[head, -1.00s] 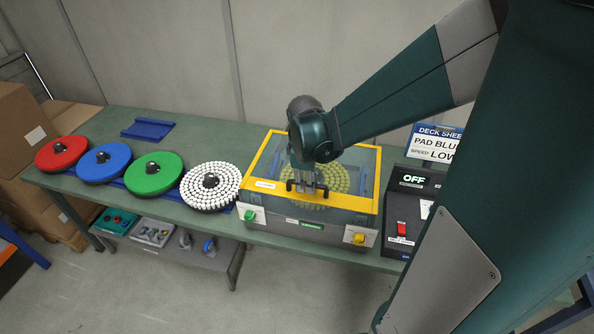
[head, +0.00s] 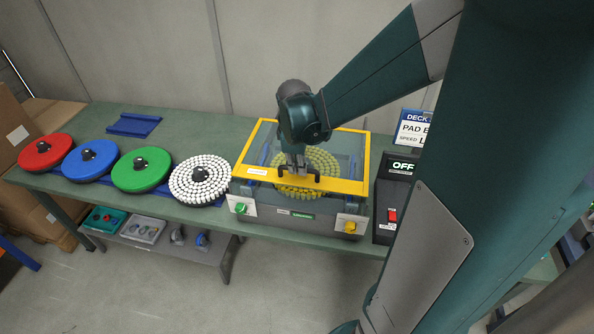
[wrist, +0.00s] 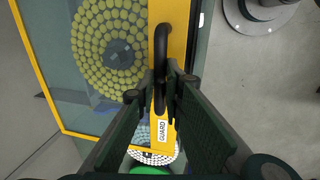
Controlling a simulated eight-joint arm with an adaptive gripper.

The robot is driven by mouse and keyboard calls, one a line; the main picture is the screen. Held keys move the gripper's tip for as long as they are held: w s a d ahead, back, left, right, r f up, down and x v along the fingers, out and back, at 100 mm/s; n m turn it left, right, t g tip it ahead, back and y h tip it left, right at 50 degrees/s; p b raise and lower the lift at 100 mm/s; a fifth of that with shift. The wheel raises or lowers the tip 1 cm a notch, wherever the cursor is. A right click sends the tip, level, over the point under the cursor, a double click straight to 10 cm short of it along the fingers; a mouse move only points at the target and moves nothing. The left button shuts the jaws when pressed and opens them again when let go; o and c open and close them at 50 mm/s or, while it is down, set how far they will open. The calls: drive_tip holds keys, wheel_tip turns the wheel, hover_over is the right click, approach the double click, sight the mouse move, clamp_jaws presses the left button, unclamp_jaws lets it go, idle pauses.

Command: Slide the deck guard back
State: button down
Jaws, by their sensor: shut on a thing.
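The deck guard is a clear panel in a yellow frame (head: 340,186) over the grey deck box. It also fills the left of the wrist view, with its yellow front bar (wrist: 177,35) and a GUARD label. My gripper (head: 298,171) is shut on the black handle (head: 313,179) of that bar. In the wrist view my gripper's fingers (wrist: 161,78) close around the handle (wrist: 161,45). A disc with yellow pads (head: 317,163) lies under the guard, partly hidden by my wrist and the bar. Some pads show in front of the bar.
White (head: 200,174), green (head: 141,165), blue and red discs stand left of the box. A green knob (head: 240,208) and yellow knob (head: 350,227) are on its front. A control box (head: 395,190) reading OFF stands close on the right.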

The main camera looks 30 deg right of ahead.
drive_tip(key=w+d+b, duration=0.4)
drive_tip(key=w+d, duration=1.8)
drive_tip(key=c, duration=2.5)
unclamp_jaws()
drive_tip(key=shift+o, duration=0.2)
drive_tip(key=shift+r, duration=0.1)
wheel_tip(320, 180, up, 12)
drive_tip(key=s+a, duration=0.1)
drive_tip(key=shift+s+a+f, duration=0.2)
drive_tip(key=shift+s+a, duration=0.1)
